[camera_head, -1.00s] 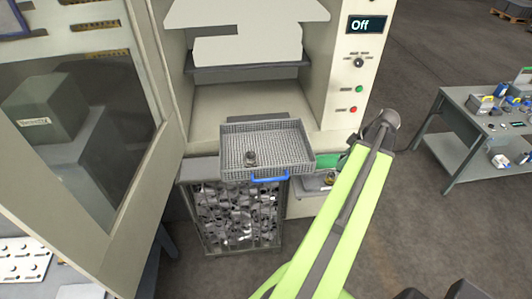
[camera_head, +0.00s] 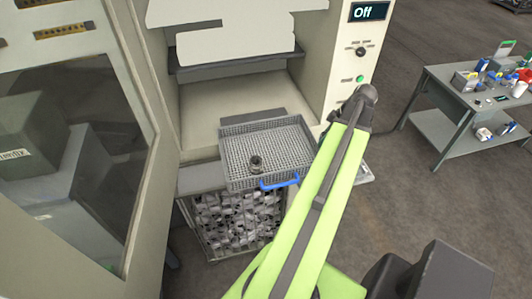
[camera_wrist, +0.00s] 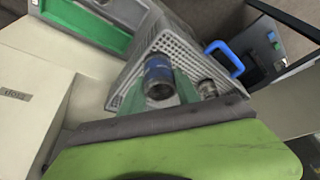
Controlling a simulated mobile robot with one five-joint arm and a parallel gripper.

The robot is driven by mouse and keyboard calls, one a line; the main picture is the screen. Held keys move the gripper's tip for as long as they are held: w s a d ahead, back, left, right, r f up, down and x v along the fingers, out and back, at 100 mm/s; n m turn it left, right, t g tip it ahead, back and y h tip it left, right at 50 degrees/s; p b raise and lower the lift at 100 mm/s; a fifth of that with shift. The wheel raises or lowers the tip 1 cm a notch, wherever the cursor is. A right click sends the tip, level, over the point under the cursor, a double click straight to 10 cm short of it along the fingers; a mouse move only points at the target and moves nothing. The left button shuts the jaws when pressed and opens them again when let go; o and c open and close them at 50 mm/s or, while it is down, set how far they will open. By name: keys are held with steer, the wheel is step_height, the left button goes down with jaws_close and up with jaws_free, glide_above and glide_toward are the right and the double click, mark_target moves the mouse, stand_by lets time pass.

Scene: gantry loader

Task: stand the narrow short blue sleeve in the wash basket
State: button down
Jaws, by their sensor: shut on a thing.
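The narrow short blue sleeve (camera_wrist: 158,72), a blue cylinder with a dark open end, sits between the green fingers of my gripper (camera_wrist: 160,88) in the wrist view. My gripper is shut on it. The wash basket (camera_head: 236,185), a grey mesh tray with a blue handle (camera_head: 280,181), juts out in front of the machine opening. In the wrist view the basket mesh (camera_wrist: 181,45) lies behind the sleeve; I cannot tell the gap between them. The gripper and sleeve are hidden in the head view.
A dark metal part (camera_head: 256,163) stands in the basket; in the wrist view a metal part (camera_wrist: 207,88) shows beside the right finger. A bin of metal parts (camera_head: 240,220) is below. The open machine door (camera_head: 75,130) is left. A cluttered table (camera_head: 470,90) stands right.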

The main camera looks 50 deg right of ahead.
steer(key=w+a+f+b, duration=0.2)
steer(key=w, duration=0.1)
steer(key=w+a+f+b, duration=0.2)
steer(key=w, duration=0.1)
steer(key=w+a+f+b, duration=0.3)
steer(key=w, duration=0.1)
steer(key=shift+f, duration=0.1)
steer(key=shift+w+a, duration=0.1)
steer(key=shift+w, duration=0.1)
step_height(320, 180, down, 4)
steer(key=b, duration=0.4)
steer(key=shift+f, duration=0.2)
steer(key=shift+r, duration=0.25)
steer(key=shift+f, duration=0.2)
steer(key=c, duration=0.9)
jaws_free()
steer(key=shift+r, duration=0.1)
